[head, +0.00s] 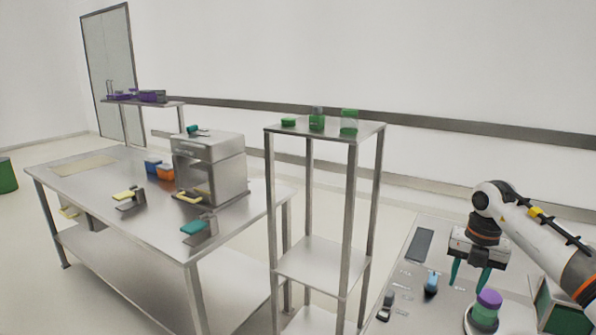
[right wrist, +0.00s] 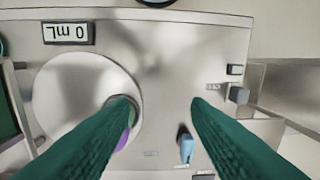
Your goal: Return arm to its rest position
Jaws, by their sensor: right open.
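My right arm (head: 540,235) reaches in from the right in the head view. Its gripper (head: 470,276) points down above the metal bench at the lower right, with teal fingers apart and nothing between them. In the right wrist view the two teal fingers (right wrist: 160,105) are spread, with bare metal surface between them. A jar with a purple lid and green band (head: 487,306) stands on a round plate close to the gripper. In the right wrist view it is mostly hidden behind the left finger. My left gripper is not in view.
The bench holds a blue-topped item (head: 431,284), a dark flat panel (head: 420,245) and a small dark device (head: 386,305). A tall metal shelf (head: 323,262) with green containers stands left of it. A large metal table (head: 130,215) with a boxy machine (head: 210,165) is farther left.

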